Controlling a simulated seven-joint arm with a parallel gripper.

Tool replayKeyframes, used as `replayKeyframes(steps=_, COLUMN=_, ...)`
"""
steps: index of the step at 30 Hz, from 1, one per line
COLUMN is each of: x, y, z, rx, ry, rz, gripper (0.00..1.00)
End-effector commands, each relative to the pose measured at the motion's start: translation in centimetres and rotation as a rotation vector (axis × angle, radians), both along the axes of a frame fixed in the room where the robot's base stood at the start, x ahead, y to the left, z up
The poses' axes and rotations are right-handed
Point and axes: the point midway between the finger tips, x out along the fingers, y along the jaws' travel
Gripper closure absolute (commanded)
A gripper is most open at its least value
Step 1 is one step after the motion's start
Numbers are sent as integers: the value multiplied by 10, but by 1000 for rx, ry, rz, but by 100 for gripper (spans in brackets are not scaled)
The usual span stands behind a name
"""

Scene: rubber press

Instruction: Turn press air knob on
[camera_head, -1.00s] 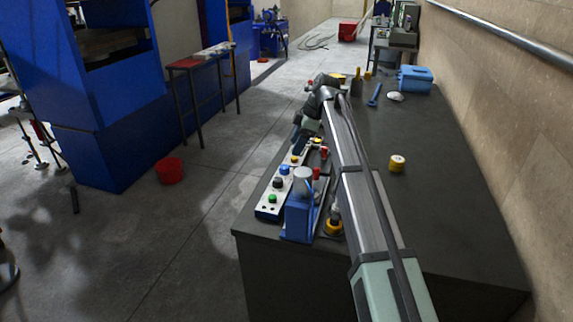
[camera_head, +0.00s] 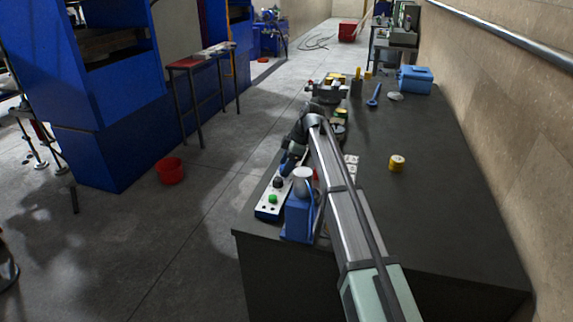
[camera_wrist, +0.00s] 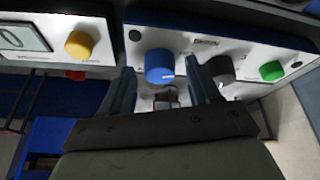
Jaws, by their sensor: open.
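The control panel (camera_head: 262,212) lies on the dark bench, left of a blue device. In the wrist view the panel (camera_wrist: 205,42) carries a blue knob (camera_wrist: 158,66), a black knob (camera_wrist: 220,70) and a green button (camera_wrist: 271,71). I cannot read which knob is the press air one. My gripper (camera_wrist: 160,70) is open, with one finger on each side of the blue knob; whether they touch it is unclear. In the head view my gripper (camera_head: 287,168) is over the panel, hiding the blue knob. The black knob (camera_head: 278,182) and green button (camera_head: 272,199) show there.
A second panel with a display and a yellow knob (camera_wrist: 78,45) sits to the left in the wrist view. The blue device (camera_head: 299,212) stands close beside my arm. A yellow roll (camera_head: 397,163) and a blue box (camera_head: 416,79) are on the bench. Its right side is mostly clear.

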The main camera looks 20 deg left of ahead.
Motion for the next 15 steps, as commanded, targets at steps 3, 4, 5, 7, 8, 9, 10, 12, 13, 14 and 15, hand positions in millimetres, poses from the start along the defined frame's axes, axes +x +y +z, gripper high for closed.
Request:
replayKeyframes(steps=3, x=0, y=0, z=0, rx=0, ry=0, rz=0, gripper=45)
replayKeyframes(steps=4, x=0, y=0, z=0, rx=0, ry=0, rz=0, gripper=48)
replayKeyframes(steps=5, x=0, y=0, z=0, rx=0, ry=0, rz=0, gripper=51)
replayKeyframes(steps=7, x=0, y=0, z=0, rx=0, ry=0, rz=0, gripper=58)
replayKeyframes(steps=8, x=0, y=0, z=0, rx=0, ry=0, rz=0, gripper=61)
replayKeyframes(steps=9, x=0, y=0, z=0, rx=0, ry=0, rz=0, gripper=64)
replayKeyframes(steps=10, x=0, y=0, z=0, rx=0, ry=0, rz=0, gripper=67)
replayKeyframes(steps=12, x=0, y=0, z=0, rx=0, ry=0, rz=0, gripper=74)
replayKeyframes(steps=13, x=0, y=0, z=0, rx=0, ry=-1, rz=0, gripper=77)
replayKeyframes(steps=14, x=0, y=0, z=0, rx=0, ry=-1, rz=0, gripper=80)
replayKeyframes(steps=15, x=0, y=0, z=0, rx=0, ry=-1, rz=0, gripper=84)
